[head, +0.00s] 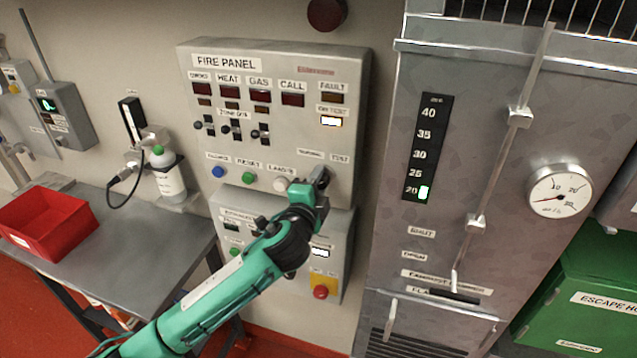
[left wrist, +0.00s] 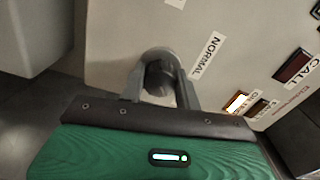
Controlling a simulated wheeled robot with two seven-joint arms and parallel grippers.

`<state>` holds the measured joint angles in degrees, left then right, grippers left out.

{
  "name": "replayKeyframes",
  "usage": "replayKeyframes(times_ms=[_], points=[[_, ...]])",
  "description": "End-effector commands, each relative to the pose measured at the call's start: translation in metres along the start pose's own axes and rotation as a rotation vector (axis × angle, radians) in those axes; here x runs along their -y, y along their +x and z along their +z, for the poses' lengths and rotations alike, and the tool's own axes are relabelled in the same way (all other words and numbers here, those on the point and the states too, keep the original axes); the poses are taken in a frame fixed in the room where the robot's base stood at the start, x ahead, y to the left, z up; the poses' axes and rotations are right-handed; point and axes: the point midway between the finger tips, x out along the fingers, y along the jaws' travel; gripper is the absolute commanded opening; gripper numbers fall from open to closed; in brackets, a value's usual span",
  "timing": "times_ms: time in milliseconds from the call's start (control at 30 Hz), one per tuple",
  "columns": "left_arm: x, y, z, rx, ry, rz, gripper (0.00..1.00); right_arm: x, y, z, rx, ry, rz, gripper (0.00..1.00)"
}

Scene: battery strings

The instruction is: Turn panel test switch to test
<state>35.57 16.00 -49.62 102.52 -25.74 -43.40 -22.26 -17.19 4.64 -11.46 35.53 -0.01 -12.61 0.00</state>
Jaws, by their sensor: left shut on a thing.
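The grey fire panel (head: 345,70) is on the wall in the head view. Its test switch is at the lower right, below the NORMAL and TEST labels, mostly hidden by my left gripper (head: 318,180). In the left wrist view the dark round knob of the switch (left wrist: 158,76) sits between the fingers of the left gripper (left wrist: 163,72), which is shut on it. The NORMAL label (left wrist: 206,58) is beside it. Which way the knob points cannot be told. The ON TEST lamp (head: 331,121) is lit. My right gripper is not in view.
A lower box with a red button (head: 320,292) on yellow is just under the panel. A metal cabinet with a gauge (head: 559,190) stands close on the right. A table with a red bin (head: 78,232) and a bottle (head: 165,178) is on the left.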

Motion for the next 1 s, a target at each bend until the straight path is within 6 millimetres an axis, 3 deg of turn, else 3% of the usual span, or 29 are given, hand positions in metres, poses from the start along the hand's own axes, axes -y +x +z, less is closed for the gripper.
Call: replayKeyframes(times_ms=[267, 300, 400, 767, 1000], points=[[-0.002, 0.000, 0.000, -0.001, 0.002, 0.002, 0.10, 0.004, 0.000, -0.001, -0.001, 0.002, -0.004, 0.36], [-0.002, 0.000, 0.000, -0.001, 0.001, 0.003, 0.35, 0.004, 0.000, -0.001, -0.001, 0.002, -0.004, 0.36], [-0.002, 0.000, 0.000, 0.000, 0.001, 0.002, 0.54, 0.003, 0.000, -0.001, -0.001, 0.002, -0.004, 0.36], [-0.002, -0.003, 0.000, 0.000, 0.000, 0.001, 0.54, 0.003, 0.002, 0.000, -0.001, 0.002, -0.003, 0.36], [-0.005, -0.033, 0.001, -0.002, -0.001, 0.000, 0.54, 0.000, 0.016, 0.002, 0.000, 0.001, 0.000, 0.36]])
